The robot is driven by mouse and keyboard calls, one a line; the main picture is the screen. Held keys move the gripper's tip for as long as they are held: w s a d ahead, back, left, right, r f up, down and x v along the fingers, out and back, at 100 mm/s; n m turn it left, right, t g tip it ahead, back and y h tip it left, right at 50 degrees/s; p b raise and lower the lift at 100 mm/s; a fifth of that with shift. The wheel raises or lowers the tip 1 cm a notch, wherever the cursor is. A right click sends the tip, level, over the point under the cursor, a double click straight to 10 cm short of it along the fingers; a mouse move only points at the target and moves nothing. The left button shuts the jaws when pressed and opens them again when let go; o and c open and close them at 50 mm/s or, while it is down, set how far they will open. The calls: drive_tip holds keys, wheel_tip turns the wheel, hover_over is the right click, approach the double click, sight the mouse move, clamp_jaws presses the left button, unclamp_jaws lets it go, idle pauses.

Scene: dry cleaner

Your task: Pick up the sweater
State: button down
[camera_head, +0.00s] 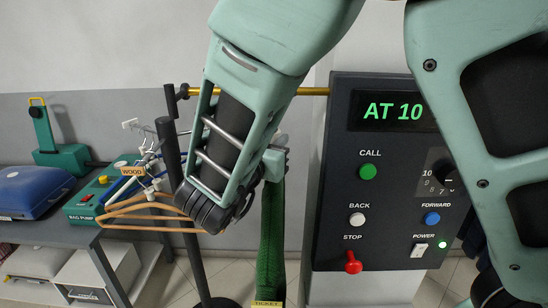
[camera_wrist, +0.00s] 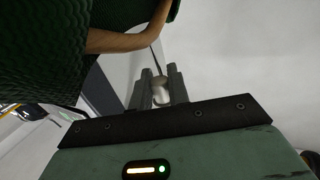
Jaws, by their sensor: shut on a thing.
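The sweater is dark green knit and hangs as a narrow strip (camera_head: 269,245) below my forearm in the head view, with a yellow ticket at its lower end. In the wrist view the sweater (camera_wrist: 45,40) fills the upper left, draped on a wooden hanger (camera_wrist: 125,41). My gripper (camera_wrist: 163,90) is shut on a pale cylindrical piece, which looks like the neck of that hanger. The knit itself is not between the fingers. In the head view my arm hides most of the gripper and the top of the hanger.
A dark control panel (camera_head: 385,225) reading "AT 10" stands close on the right. A brass rail (camera_head: 313,91) runs behind my arm. A worktable (camera_head: 85,237) with a bag pump (camera_head: 100,198) is at far left.

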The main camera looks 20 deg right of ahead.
drive_tip(key=shift+r+b, duration=0.55)
drive_tip(key=shift+r, duration=0.75)
drive_tip(key=shift+s+a, duration=0.15)
drive_tip(key=b+v, duration=0.5)
drive_tip(key=v, duration=1.2)
drive_tip(key=shift+s+a+r, duration=0.2)
